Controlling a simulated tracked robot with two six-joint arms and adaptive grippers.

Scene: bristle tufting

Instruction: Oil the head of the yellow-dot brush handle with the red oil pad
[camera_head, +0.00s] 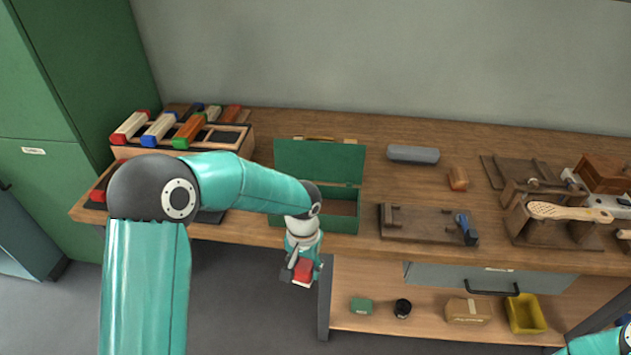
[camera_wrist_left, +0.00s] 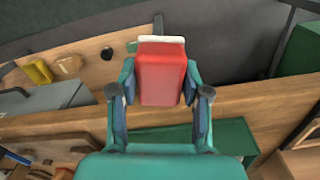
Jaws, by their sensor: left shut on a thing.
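My left gripper (camera_head: 303,262) is shut on a red block with a pale edge, the red oil pad (camera_head: 303,270). It holds the pad in front of the bench's front edge, below the green box. In the left wrist view the pad (camera_wrist_left: 161,78) sits between the two fingers of the gripper (camera_wrist_left: 160,92). A pale wooden brush handle (camera_head: 562,211) with holes in its head lies on a dark wooden stand (camera_head: 520,222) at the right of the bench. No yellow dot can be made out on it. My right gripper is out of view.
An open green box (camera_head: 290,220) stands mid-bench. A rack (camera_head: 245,140) with several coloured-end blocks is at the left. A dark wooden board (camera_head: 415,228) with a blue item lies right of the box. A lower shelf holds a yellow bin (camera_head: 525,314) and a carton (camera_head: 467,311).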

